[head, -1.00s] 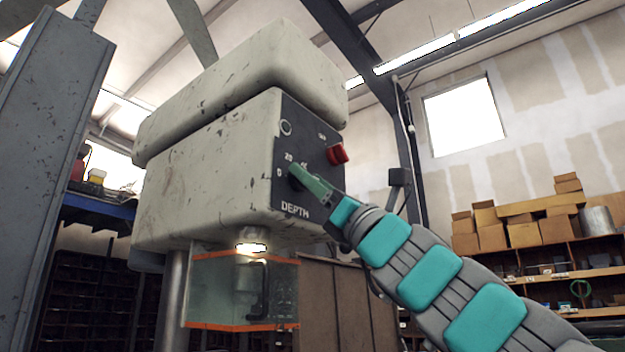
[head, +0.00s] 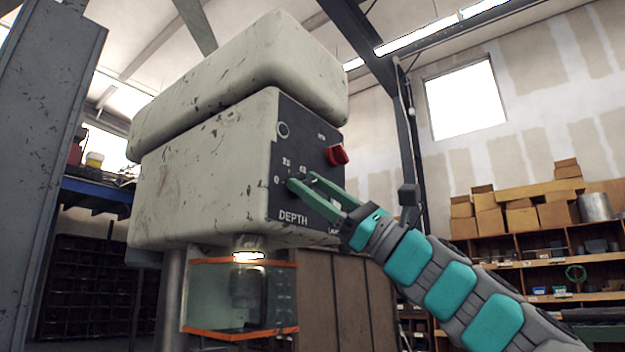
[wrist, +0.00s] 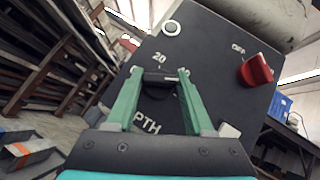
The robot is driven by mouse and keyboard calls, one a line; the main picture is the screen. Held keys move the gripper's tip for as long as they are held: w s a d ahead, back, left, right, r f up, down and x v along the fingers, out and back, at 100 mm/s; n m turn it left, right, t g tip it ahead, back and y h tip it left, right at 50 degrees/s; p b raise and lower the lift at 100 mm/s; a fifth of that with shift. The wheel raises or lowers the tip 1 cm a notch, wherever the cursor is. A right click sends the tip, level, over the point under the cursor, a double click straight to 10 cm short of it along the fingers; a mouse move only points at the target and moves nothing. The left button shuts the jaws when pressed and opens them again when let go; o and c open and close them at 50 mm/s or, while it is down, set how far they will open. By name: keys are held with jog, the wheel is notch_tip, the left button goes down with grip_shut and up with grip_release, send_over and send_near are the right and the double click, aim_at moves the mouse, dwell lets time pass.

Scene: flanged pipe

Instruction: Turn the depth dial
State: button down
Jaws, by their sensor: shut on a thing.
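The depth dial (wrist: 157,88) is a small dark knob on the black control panel (head: 287,150) of the beige machine head. It sits above the white DEPTH lettering, with numbers around its upper side. My gripper (head: 302,181) reaches in from the right with its two green fingers at the panel. In the wrist view my gripper (wrist: 160,75) has one finger on each side of the dial and is shut on it. The fingers mostly hide the dial in the head view, and its pointer is hard to read.
A red switch knob (head: 337,155) sticks out of the panel to the right of the dial. A round white-ringed button (wrist: 171,28) is above the dial. A clear guard with orange edges (head: 215,295) hangs below the head. Shelves with boxes (head: 520,215) stand behind at right.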

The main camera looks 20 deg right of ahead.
jog(key=shift+w+n+g, duration=0.15)
jog(key=shift+n+g, duration=0.85)
jog(key=shift+n, duration=0.1)
jog(key=shift+n+g, duration=1.9)
jog(key=shift+n, duration=0.2)
jog(key=shift+c, duration=1.4)
grip_release()
jog(key=shift+r, duration=0.1)
jog(key=shift+d, duration=0.15)
jog(key=v, duration=0.7)
jog(key=shift+s+d+f, duration=0.2)
jog(key=shift+d, duration=0.05)
